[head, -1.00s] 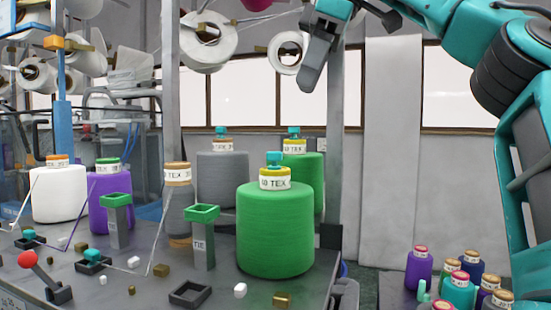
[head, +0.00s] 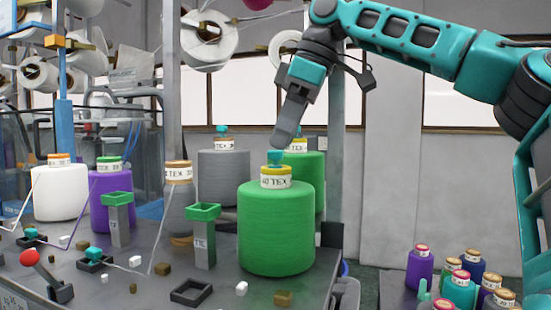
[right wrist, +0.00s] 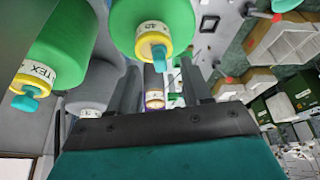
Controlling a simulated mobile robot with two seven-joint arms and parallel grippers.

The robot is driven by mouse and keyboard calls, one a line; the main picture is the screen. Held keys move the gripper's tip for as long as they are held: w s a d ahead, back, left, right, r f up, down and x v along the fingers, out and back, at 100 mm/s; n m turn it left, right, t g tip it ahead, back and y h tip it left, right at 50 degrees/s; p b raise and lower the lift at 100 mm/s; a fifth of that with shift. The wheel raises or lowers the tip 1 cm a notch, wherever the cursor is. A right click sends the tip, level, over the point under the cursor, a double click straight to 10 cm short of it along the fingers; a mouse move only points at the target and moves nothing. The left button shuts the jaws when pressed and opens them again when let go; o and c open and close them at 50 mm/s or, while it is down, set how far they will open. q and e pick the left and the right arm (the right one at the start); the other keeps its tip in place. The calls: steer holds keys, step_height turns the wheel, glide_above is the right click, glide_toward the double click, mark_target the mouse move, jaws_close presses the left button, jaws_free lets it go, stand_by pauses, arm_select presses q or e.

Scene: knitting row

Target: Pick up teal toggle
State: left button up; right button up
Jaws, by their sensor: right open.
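A teal toggle (head: 275,157) stands on the label cap of the large green cone (head: 276,230) at the front. My right gripper (head: 284,138) is open and empty, pointing down just above this toggle; the head view does not show whether they touch. In the right wrist view, a teal toggle (right wrist: 158,57) on a green cone (right wrist: 152,18) shows between the lines of the open fingers, near their tips. Other teal toggles top the grey cone (head: 223,172) and the rear green cone, and two sit in black trays (head: 95,264) at the left. My left gripper is out of view.
A green-topped post (head: 204,240) stands left of the front green cone. White (head: 60,195) and purple (head: 112,205) cones stand farther left. An upright grey column (head: 336,100) rises behind the gripper. Small spools (head: 420,265) stand at lower right.

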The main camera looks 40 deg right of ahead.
mark_target(275, 156)
steer(key=shift+x, duration=1.4)
steer(key=shift+c, duration=0.5)
jaws_close()
